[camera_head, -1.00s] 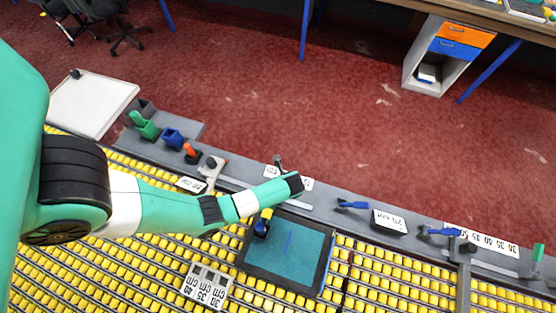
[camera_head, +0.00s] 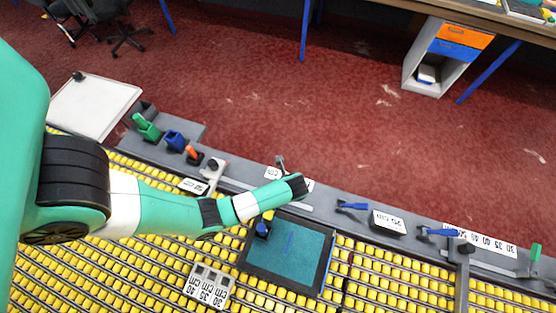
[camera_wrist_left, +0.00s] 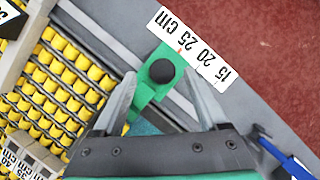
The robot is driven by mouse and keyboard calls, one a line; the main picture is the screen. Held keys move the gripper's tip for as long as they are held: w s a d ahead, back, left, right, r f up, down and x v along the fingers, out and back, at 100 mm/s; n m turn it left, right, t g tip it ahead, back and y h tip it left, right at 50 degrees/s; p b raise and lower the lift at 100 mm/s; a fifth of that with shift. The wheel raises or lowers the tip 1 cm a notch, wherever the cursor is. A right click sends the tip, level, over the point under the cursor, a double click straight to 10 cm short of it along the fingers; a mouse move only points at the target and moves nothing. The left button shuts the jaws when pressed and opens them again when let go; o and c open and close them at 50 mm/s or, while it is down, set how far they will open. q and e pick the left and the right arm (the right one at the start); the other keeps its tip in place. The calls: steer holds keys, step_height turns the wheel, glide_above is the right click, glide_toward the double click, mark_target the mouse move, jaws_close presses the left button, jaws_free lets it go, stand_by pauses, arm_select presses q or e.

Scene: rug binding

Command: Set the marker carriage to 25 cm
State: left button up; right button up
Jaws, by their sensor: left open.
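The marker carriage (camera_wrist_left: 144,104) is a green block with a round black knob in the left wrist view. Its upper end lies beside the white scale (camera_wrist_left: 193,47), close to the 25; I cannot tell its exact alignment. My left gripper (camera_wrist_left: 164,88) is open, with one finger on each side of the carriage and knob. Contact with either finger is not clear. In the head view my left arm reaches to the scale (camera_head: 272,173) on the grey rail, and the arm hides the carriage and fingertips. My right gripper is not in view.
A teal mat in a dark frame (camera_head: 328,262) lies on yellow rollers, with a block of cm labels (camera_head: 209,287) nearby. Along the grey rail stand blue levers (camera_head: 352,206), a 20 cm label plate (camera_head: 389,222) and another scale (camera_head: 481,240). Coloured holders (camera_head: 147,128) stand left.

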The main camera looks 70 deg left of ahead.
arm_select(q)
steer(key=p+v, duration=0.1)
steer(key=v, duration=0.6)
steer(key=shift+r, duration=0.2)
